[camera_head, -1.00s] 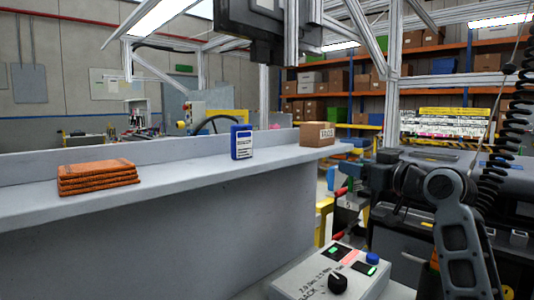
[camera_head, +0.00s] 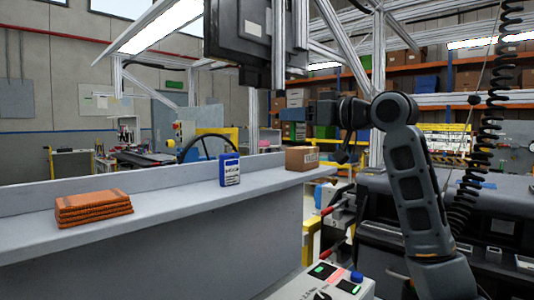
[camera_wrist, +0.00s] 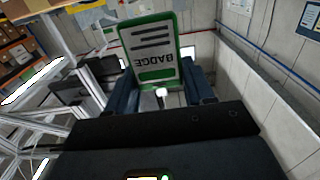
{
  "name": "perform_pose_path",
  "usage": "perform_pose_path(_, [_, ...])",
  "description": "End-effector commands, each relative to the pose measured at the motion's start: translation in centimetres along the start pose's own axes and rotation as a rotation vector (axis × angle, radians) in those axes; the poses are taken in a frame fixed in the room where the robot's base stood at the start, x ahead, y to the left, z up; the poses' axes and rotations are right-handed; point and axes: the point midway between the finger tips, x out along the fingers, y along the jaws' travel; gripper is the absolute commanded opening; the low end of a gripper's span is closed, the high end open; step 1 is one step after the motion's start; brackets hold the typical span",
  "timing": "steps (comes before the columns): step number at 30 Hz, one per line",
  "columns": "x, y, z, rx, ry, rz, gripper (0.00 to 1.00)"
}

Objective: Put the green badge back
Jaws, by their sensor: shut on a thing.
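The green badge (camera_wrist: 152,60) is a flat card with a green border, a white face, dark lines and the word BADGE, which appears upside down in the wrist view. My gripper (camera_wrist: 163,88) is shut on it; the dark blue fingers are at its lower end, and most of the card stands out beyond them. In the head view my gripper (camera_head: 322,113) is raised in the air above the right end of the grey ledge. I cannot make out the badge clearly there. The place where the badge belongs cannot be told from these frames.
On the grey ledge (camera_head: 110,232) are stacked orange cloths (camera_head: 93,208), a blue pack with a white label (camera_head: 229,170) and a cardboard box (camera_head: 301,158). A control box (camera_head: 300,292) sits below. A dark overhead unit (camera_head: 240,40) and metal framing are near my arm.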

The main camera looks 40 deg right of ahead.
Motion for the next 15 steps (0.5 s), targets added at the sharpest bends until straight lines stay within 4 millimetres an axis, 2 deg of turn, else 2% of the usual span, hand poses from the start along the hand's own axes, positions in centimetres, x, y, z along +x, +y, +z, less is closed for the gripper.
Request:
perform_pose_path(6, [3.7, -2.6, 2.6, 0.002, -0.003, -0.002, 0.23])
perform_pose_path(10, [5.0, -3.4, 3.6, 0.001, -0.001, -0.001, 0.23])
perform_pose_path(15, [5.5, -3.7, 4.2, 0.0, 0.0, 0.002, 0.23])
